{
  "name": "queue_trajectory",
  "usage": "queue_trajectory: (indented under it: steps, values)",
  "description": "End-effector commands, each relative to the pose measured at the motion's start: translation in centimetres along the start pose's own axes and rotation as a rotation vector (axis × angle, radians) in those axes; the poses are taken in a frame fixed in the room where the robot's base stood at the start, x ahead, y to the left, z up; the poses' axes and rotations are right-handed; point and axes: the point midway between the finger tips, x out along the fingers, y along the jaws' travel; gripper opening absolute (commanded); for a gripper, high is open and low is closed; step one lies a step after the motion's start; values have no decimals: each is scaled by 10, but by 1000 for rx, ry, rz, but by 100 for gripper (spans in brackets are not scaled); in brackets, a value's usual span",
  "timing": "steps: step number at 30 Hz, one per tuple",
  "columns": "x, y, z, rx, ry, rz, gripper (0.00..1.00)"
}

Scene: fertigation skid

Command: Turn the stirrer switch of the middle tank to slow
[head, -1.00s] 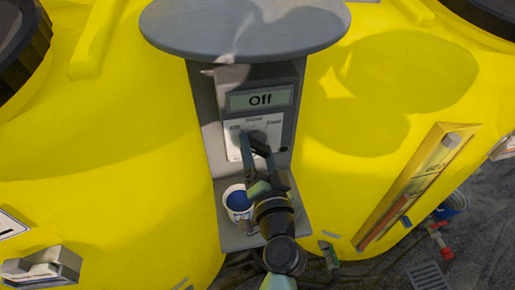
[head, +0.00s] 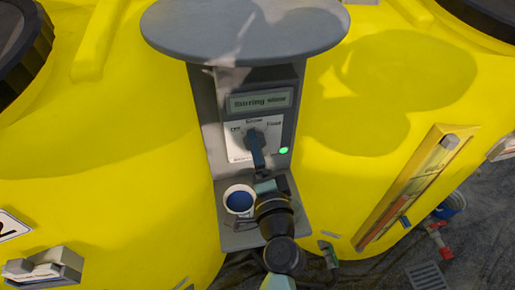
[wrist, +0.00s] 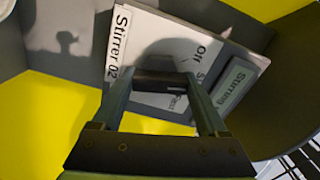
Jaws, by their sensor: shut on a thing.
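The stirrer switch (head: 251,135) is a dark knob on a white plate (head: 236,150) on the grey control box. The plate reads "Stirrer 02" in the wrist view (wrist: 119,45). The display (head: 259,101) above it reads "Stirring slow", and a green lamp (head: 284,150) is lit at the lower right. My gripper (head: 257,146) is shut on the dark knob (wrist: 165,77), with one finger on each side of it. The fingers partly hide the knob and the lower plate.
A white cup (head: 239,190) with blue inside stands on the bracket's shelf (head: 229,236), left of my gripper. A round grey cover (head: 245,25) overhangs the box. Yellow tank walls (head: 110,150) lie on both sides. A sloping gauge panel (head: 415,190) is on the right.

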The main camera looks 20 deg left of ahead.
Motion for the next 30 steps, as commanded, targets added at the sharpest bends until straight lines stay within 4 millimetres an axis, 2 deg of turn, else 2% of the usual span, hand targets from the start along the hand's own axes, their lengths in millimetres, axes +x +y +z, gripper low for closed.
queue_trajectory:
  steps: [12,29,30]
  values:
    - [0,0,0,210,0,2,20]
    - [0,1,0,244,0,2,20]
    - [0,1,0,244,0,2,80]
